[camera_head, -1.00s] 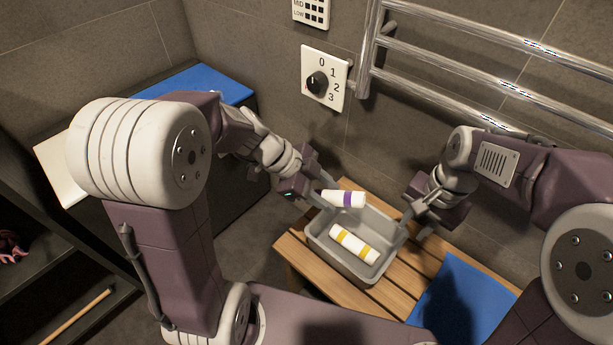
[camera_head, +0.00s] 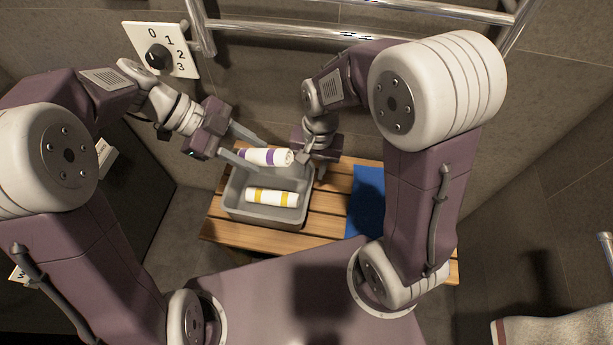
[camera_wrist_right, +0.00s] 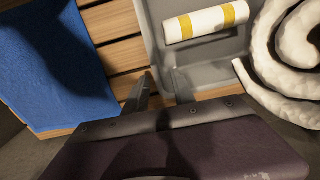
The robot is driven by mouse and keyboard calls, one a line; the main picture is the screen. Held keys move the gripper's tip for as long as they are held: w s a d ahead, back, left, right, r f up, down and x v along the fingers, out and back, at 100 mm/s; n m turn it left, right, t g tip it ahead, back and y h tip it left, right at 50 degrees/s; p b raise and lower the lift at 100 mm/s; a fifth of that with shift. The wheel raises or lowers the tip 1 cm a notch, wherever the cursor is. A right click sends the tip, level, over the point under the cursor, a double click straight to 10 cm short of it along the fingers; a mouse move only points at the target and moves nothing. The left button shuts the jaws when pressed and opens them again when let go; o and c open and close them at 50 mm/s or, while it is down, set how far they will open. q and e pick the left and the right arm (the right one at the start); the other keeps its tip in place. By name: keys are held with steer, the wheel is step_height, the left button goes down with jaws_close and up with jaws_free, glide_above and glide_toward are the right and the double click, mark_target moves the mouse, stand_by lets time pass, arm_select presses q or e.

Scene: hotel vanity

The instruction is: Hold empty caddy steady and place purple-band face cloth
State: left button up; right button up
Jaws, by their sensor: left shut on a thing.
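The purple-band face cloth (camera_head: 266,157), a white roll, is held over the back part of the grey caddy (camera_head: 237,211). My left gripper (camera_head: 245,159) is shut on its left end. A yellow-band roll (camera_head: 272,197) lies inside the caddy, so the caddy is not empty. My right gripper (camera_head: 312,166) is at the caddy's right wall. In the right wrist view its fingers (camera_wrist_right: 160,88) stand on either side of the caddy wall; whether they clamp it is unclear. The held cloth's spiral end (camera_wrist_right: 290,45) fills that view's right side, and the yellow-band roll (camera_wrist_right: 206,23) shows too.
The caddy stands on a slatted wooden bench (camera_head: 325,203). A blue cloth or mat (camera_head: 367,200) lies to its right. A metal towel rail (camera_head: 300,30) and a dial panel (camera_head: 163,52) are on the wall behind.

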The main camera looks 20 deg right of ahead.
steer(key=f, duration=0.5)
steer(key=shift+w+a+f, duration=0.1)
steer(key=shift+a+f, duration=0.1)
steer(key=shift+f, duration=0.2)
jaws_close()
stand_by(1.0)
